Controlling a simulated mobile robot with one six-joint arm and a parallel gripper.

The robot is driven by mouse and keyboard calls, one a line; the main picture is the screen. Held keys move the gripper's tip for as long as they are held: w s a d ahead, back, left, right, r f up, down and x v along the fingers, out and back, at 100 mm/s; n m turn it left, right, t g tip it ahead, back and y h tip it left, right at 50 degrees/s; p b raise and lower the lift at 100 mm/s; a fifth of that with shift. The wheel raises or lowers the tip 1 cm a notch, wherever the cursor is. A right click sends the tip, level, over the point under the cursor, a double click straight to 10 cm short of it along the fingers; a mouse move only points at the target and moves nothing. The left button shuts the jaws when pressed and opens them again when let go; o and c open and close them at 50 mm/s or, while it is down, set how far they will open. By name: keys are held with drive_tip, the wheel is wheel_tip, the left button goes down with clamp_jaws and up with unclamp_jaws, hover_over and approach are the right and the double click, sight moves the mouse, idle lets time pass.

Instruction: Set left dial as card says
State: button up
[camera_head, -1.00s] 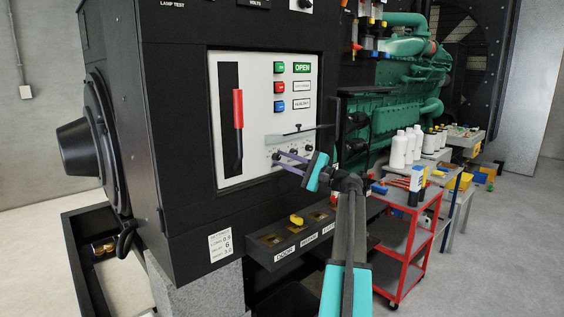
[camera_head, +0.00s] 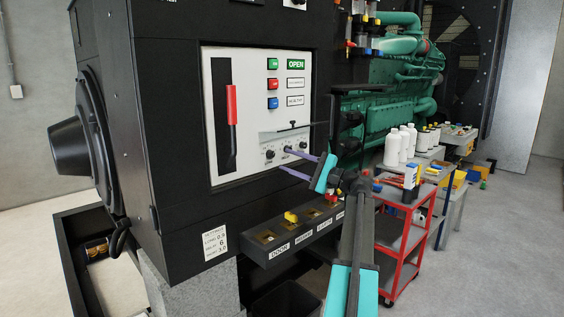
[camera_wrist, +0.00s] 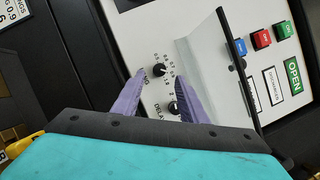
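The white panel (camera_head: 222,165) has a row of small black dials under a raised clear flap (camera_head: 293,134). The left dial (camera_head: 270,154), marked LONG, shows in full in the head view; its exact setting is too small to read. In the wrist view the left dial (camera_wrist: 159,70) appears between my fingertips, with the DELAY dial (camera_wrist: 173,107) below it. My gripper (camera_head: 283,160) is open and empty, its purple fingers pointing at the panel, apparently short of the dial. The settings card (camera_head: 215,241) lists LONG, about 0.5 or 0.9, DELAY 6 and INST 3.0.
A red-handled lever (camera_head: 232,105) is left of the dials. Green, red and blue buttons (camera_head: 272,84) sit above. A red cart (camera_head: 400,245) stands right of my arm.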

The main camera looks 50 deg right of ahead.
drive_tip(key=b+v, duration=0.1)
drive_tip(key=v, duration=0.7)
drive_tip(key=shift+s, duration=0.4)
